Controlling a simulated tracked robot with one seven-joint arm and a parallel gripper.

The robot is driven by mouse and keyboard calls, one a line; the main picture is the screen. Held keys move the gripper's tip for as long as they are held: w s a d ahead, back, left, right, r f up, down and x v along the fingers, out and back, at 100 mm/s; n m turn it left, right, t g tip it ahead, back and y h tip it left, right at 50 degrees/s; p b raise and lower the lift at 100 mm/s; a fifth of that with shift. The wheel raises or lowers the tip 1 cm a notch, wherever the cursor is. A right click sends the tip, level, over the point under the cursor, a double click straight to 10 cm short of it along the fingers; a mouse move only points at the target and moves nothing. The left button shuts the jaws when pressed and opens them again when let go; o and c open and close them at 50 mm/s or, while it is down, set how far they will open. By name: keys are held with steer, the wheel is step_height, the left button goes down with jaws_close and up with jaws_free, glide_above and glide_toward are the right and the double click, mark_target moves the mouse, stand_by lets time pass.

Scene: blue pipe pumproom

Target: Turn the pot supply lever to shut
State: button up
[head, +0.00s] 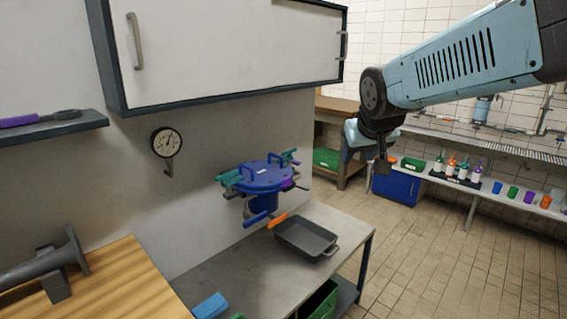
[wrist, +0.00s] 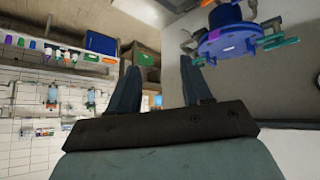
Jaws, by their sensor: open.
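A blue pot (head: 264,178) with a flat round lid and teal clamps is by the wall above the grey bench. It also shows in the wrist view (wrist: 228,38), seen upside down. A blue bar (head: 257,217) and an orange handle (head: 277,221) stick out low at its front. I cannot tell for sure which of these is the pot supply lever, nor its setting. My gripper (head: 384,166) is raised in the air to the right of the pot, well apart from it. In the wrist view its two fingers (wrist: 160,85) are spread with nothing between them.
A grey tray (head: 306,238) sits on the bench below the pot. A wall cabinet (head: 230,45) overhangs above, and a gauge (head: 166,142) is on the wall to the left. The tiled floor (head: 410,245) right of the bench is clear. Bottles and cups line the far shelf.

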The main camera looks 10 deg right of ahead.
mark_target(291, 164)
steer(key=w+d+f+n+t+y, duration=0.1)
steer(key=w+d+f+n+t, duration=0.15)
steer(key=w, duration=1.15)
steer(key=w+d+f+n+t+y, duration=0.1)
steer(key=w+d+t, duration=0.15)
steer(key=w, duration=1.25)
steer(key=w+f+n+t+y, duration=0.1)
steer(key=w+f+y, duration=0.25)
steer(key=f, duration=0.35)
steer(key=w+a+f+n+y, duration=0.1)
steer(key=w+f+n+y, duration=0.1)
steer(key=w+f+y, duration=0.3)
steer(key=w+f+n+t+y, duration=0.1)
steer(key=w+f+y, duration=0.1)
steer(key=f, duration=0.6)
steer(key=shift+h, duration=0.25)
steer(key=x, duration=1.4)
steer(key=shift+c, duration=0.3)
jaws_close()
